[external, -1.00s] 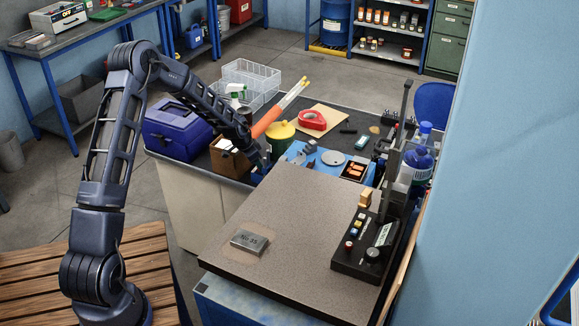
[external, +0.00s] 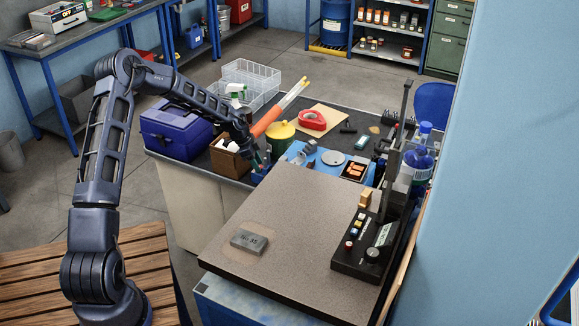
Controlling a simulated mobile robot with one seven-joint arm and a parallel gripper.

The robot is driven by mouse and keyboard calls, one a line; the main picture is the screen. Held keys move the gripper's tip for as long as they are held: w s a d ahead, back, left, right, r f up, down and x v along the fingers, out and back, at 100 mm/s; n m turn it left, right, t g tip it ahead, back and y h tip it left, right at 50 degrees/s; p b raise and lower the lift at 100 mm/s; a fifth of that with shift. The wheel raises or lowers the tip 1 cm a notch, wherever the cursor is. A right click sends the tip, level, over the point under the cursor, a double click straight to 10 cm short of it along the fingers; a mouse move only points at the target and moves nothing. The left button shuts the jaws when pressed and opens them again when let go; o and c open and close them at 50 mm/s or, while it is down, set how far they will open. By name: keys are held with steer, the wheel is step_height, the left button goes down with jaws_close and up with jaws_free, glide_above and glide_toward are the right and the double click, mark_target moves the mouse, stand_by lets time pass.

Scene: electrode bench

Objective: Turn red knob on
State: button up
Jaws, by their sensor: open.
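A small red knob (external: 349,245) sits on the black control box (external: 345,267) at the right front of the stone-topped bench. Its on or off setting is too small to tell. My gripper (external: 259,166) is open, low beside the back left edge of the stone slab, far to the left of and behind the red knob. It touches nothing that I can make out; its fingertips are small and partly lost against the dark and blue things there.
A grey metal block (external: 249,241) lies on the stone slab (external: 290,220). A tall dark post (external: 402,125) rises behind the control box. A blue toolbox (external: 176,130), a brown box (external: 231,160) and a yellow can (external: 281,132) crowd the back bench. The slab's middle is clear.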

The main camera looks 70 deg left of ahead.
steer(key=m, duration=0.2)
steer(key=m+g+h, duration=0.1)
steer(key=m, duration=0.2)
steer(key=shift+w+a+h, duration=0.1)
steer(key=shift+a+h, duration=0.1)
steer(key=shift+h, duration=0.1)
steer(key=v, duration=1.1)
steer(key=w+d+r+g+y, duration=0.1)
steer(key=d+r, duration=0.3)
steer(key=d, duration=0.4)
steer(key=w+d+r+n, duration=0.1)
steer(key=d+r, duration=0.4)
steer(key=d, duration=0.3)
steer(key=w+d+r+g+y, duration=0.1)
steer(key=w+d+r, duration=0.1)
steer(key=d+r, duration=0.3)
steer(key=d, duration=0.4)
steer(key=shift+r+n+g+y, duration=0.25)
steer(key=shift+n+g+y, duration=0.05)
